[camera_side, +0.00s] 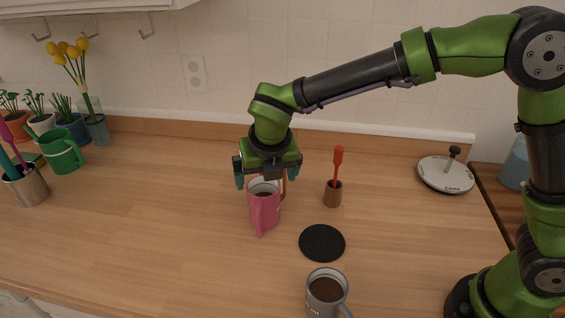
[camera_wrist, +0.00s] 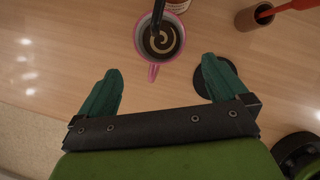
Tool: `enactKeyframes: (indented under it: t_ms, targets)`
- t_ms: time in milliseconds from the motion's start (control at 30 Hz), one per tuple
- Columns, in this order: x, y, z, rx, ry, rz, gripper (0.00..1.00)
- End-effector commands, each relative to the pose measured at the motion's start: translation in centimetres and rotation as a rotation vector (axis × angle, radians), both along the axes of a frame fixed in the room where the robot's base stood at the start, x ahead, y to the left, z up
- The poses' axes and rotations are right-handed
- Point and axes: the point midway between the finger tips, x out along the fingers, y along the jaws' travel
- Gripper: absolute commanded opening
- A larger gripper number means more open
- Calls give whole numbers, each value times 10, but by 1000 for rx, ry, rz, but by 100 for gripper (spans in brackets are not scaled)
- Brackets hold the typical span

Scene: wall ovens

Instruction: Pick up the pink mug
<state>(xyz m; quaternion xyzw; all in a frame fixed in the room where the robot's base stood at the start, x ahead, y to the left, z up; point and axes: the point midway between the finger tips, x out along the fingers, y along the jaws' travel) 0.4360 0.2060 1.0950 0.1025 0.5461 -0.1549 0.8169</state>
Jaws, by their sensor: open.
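The pink mug (camera_side: 265,210) stands upright on the wooden counter, its handle facing the side camera. In the wrist view the mug (camera_wrist: 153,72) is at top centre, with a dark drink and pale swirl inside; a thin dark bar crosses its rim. My gripper (camera_side: 268,176) is open and pointing down, close above the mug in the side view. In the wrist view my gripper (camera_wrist: 162,68) has its green fingers spread wide, with the mug's handle pointing back between them. Nothing is held. I cannot tell the exact gap between fingers and mug.
A brown holder (camera_side: 332,197) with a red utensil (camera_side: 338,160) stands right of the mug. A black coaster (camera_side: 322,243) and a grey mug (camera_side: 326,293) are nearer the camera. A small brown-and-white item is partly hidden behind the mug. The counter (camera_side: 150,230) is clear to the left.

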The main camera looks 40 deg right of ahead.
Motion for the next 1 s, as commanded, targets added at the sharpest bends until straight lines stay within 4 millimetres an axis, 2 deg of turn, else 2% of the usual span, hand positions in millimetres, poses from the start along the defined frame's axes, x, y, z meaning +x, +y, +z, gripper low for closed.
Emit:
enactKeyframes:
  t_ms: [100,233,467,800,1000]
  targets:
    - [9,-4,-26,-2,4,-2,100]
    - [17,-7,-45,-1,1,-2,100]
    - [23,-10,-60,1,0,-2,100]
    - [40,-18,-100,0,1,-1,100]
    - [42,-18,-103,2,-2,-1,100]
